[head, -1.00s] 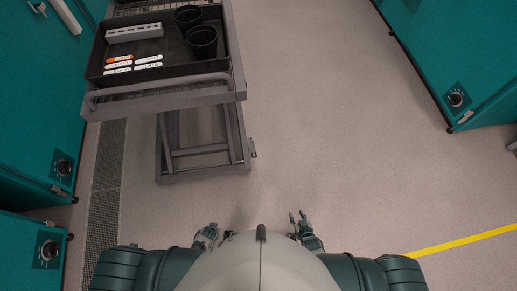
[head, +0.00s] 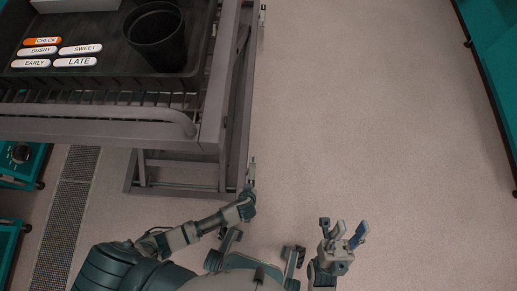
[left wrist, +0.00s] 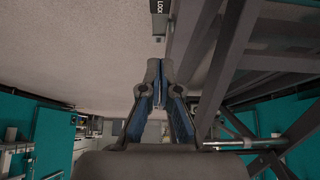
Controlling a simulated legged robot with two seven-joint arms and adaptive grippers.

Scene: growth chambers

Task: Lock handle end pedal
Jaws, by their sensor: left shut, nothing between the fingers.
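The grey cart's handle (head: 95,122) runs across its near end in the head view. A small grey pedal (head: 252,169) sticks out low at the cart's near right corner. In the left wrist view a dark pedal marked LOCK (left wrist: 158,22) shows at the top, just beyond my fingertips. My left gripper (head: 248,191) reaches down to this corner; in the wrist view its fingertips (left wrist: 155,72) are together and empty. A small gap seems to lie between them and the pedal; contact is hard to tell. My right gripper (head: 343,234) is open and empty over the floor.
A black tray (head: 100,78) on the cart holds a black pot (head: 155,38) and several labels (head: 80,61). Teal chambers stand left and right (head: 490,60). A floor grate (head: 62,215) lies at the left. The floor right of the cart is clear.

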